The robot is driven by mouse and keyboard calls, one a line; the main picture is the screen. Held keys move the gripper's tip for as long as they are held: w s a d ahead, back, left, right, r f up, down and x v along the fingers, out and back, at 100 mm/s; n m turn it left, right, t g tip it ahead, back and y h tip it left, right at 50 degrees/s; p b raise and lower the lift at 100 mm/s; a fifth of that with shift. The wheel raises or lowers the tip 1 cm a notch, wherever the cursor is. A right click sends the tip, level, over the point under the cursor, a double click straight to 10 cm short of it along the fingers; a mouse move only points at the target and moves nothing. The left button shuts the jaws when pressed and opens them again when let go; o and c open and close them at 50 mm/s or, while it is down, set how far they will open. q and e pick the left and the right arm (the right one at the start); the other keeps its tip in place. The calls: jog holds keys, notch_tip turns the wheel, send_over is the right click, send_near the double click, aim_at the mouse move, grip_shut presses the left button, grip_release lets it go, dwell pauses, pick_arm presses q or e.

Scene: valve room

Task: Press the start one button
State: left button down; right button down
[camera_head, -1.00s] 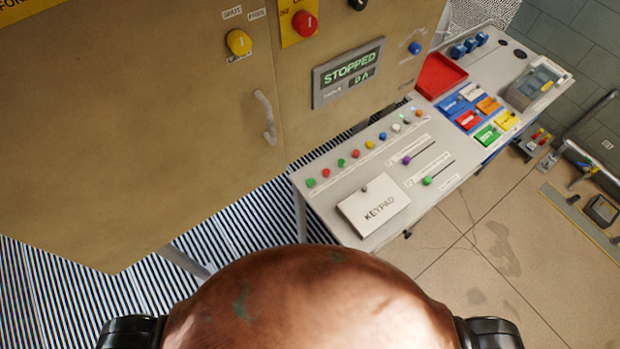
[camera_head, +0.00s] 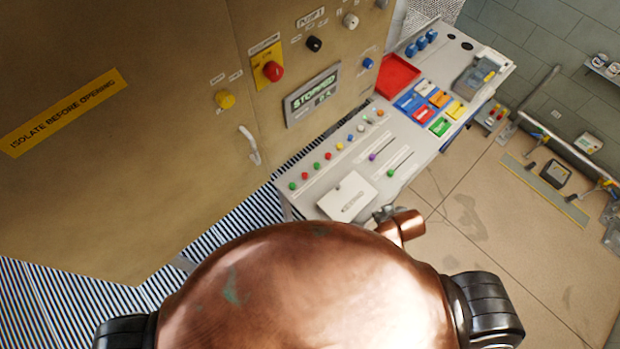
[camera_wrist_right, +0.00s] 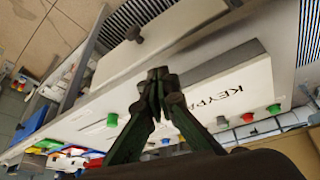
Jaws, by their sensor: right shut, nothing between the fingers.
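A row of small coloured buttons runs along the back of the grey console (camera_head: 302,203). A green button (camera_head: 292,186) is at its left end, then a red one (camera_head: 304,176) and another green one (camera_head: 317,167). Their labels are too small to read, so I cannot tell which is start one. My right gripper (camera_head: 383,212) is at the console's front edge, right of the white keypad cover (camera_head: 347,195). In the right wrist view its fingertips (camera_wrist_right: 158,75) are together and empty, in front of the keypad cover, with the green end button (camera_wrist_right: 274,108) beyond. My left gripper is out of view.
Two sliders (camera_head: 373,157) rise right of the keypad cover. A red tray (camera_head: 398,75) lies farther back.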

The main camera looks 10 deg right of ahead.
jog(key=w+a+r+n+y, duration=0.1)
jog(key=w+a+r+n, duration=0.1)
jog(key=w+a, duration=0.1)
jog(key=w+a+r+n+t+y, duration=0.1)
jog(key=w+a+r, duration=0.1)
jog(key=w+a, duration=0.2)
jog(key=w+a+r+n, duration=0.2)
jog(key=w+a+r, duration=0.1)
jog(key=a, duration=0.3)
jog(key=shift+w+a+n+t+y, duration=0.15)
jog(key=shift+w+n+t+y, duration=0.15)
jog(key=shift+t+y, duration=0.1)
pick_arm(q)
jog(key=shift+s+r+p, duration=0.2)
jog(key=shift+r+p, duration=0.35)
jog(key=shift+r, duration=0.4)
pick_arm(e)
jog(key=w+a+n+y, duration=0.1)
jog(key=w+a+n, duration=0.1)
jog(key=a, duration=0.3)
jog(key=w+a+r+n+y, duration=0.1)
jog(key=w+a+n, duration=0.1)
jog(key=a+n, duration=0.2)
jog(key=w+a+n+y, duration=0.1)
jog(key=w+a+n, duration=0.1)
jog(key=a+n, duration=0.2)
jog(key=shift+w+a+r+g, duration=0.15)
jog(key=shift+w+a+g, duration=0.2)
jog(key=shift+a, duration=0.7)
